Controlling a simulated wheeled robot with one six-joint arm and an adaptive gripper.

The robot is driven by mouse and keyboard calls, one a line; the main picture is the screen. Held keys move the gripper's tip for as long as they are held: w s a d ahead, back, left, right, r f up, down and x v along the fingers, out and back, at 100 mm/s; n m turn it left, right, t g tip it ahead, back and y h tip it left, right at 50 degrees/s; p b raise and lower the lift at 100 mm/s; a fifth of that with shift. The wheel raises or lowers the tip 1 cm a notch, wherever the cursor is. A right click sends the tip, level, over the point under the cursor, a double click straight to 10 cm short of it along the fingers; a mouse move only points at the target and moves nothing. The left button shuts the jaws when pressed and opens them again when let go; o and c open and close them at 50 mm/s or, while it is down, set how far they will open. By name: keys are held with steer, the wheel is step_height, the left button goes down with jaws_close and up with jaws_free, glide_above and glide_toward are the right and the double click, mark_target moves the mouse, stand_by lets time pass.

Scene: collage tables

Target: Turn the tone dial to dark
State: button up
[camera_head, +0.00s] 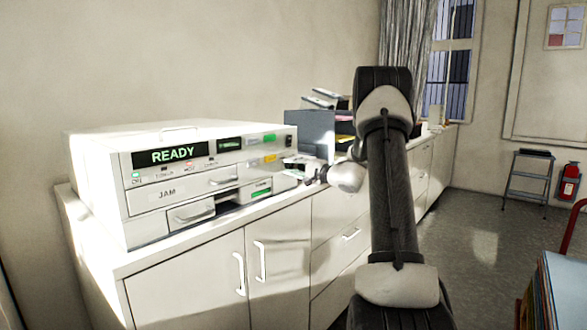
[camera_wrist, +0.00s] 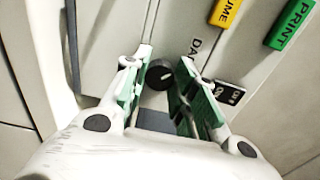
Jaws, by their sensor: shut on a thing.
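The tone dial (camera_wrist: 157,77) is a small black round knob with a short pale mark, between my fingertips in the wrist view. My gripper (camera_wrist: 168,62) is shut on the dial, one green-padded finger on each side. Lettering starting "DA" is printed beside the right fingertip, the rest hidden by the finger. In the head view my gripper (camera_head: 298,168) reaches the right end of the white copier's front (camera_head: 146,217). The dial cannot be made out there. The copier's display (camera_head: 172,154) reads READY.
A yellow button (camera_wrist: 227,12) and a green PRINT button (camera_wrist: 289,25) sit near the gripper. A small dark switch plate (camera_wrist: 231,93) is close to the right finger. The copier stands on a white cabinet (camera_head: 190,281); grey file holders (camera_head: 310,133) stand behind the gripper.

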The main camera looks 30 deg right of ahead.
steer(key=shift+f, duration=0.1)
stand_by(0.5)
steer(key=o, duration=1)
steer(key=shift+o, duration=0.2)
steer(key=v, duration=1.2)
